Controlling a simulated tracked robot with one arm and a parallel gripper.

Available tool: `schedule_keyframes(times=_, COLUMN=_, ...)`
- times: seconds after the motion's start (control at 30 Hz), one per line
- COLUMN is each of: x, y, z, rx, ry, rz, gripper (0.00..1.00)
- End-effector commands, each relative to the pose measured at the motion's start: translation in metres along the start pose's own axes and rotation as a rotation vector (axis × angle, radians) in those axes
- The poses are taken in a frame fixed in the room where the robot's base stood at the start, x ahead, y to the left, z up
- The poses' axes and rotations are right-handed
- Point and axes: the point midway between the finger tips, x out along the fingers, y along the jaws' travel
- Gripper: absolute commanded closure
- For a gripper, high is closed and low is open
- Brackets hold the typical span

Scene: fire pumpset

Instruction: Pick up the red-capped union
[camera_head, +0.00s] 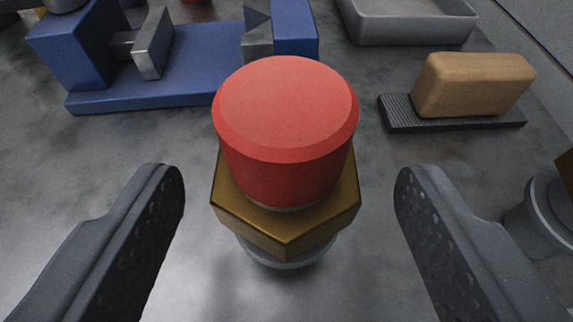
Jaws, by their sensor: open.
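The red-capped union (286,150) stands upright in the middle of the view. It has a red cylindrical cap on top, a brass hex nut below it and a grey round base on the grey surface. My gripper (290,190) is open, with one dark finger to the left of the union and one to the right. Both fingers are apart from it, with clear gaps on each side. The lower part of the union's base is partly hidden under the nut.
A blue vise (150,100) with metal jaws stands behind at the left. A tan block on a dark ribbed base (472,85) lies at the right. A grey tray (408,30) is at the back. Another grey round fitting (545,215) with a brass part stands at the right edge.

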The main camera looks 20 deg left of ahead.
Motion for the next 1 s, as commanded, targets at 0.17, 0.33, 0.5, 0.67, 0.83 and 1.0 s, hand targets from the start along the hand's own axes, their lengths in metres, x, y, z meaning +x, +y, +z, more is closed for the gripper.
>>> schedule_keyframes(times=0.17, x=0.018, y=-0.001, z=0.002, rx=0.0, ry=0.0, rz=-0.001, gripper=0.36)
schedule_keyframes(times=0.33, x=0.041, y=-0.001, z=0.001, rx=-0.001, ry=0.003, rz=-0.002, gripper=0.36)
schedule_keyframes(times=0.5, x=0.049, y=-0.001, z=0.002, rx=0.0, ry=-0.001, rz=-0.001, gripper=0.36)
schedule_keyframes(times=0.67, x=0.048, y=-0.001, z=0.001, rx=0.0, ry=0.0, rz=0.0, gripper=0.36)
schedule_keyframes(times=0.83, x=0.048, y=-0.001, z=0.001, rx=0.0, ry=0.0, rz=0.0, gripper=0.84)
schedule_keyframes(times=1.0, x=0.048, y=-0.001, z=0.0, rx=0.0, ry=0.001, rz=0.0, gripper=1.0)
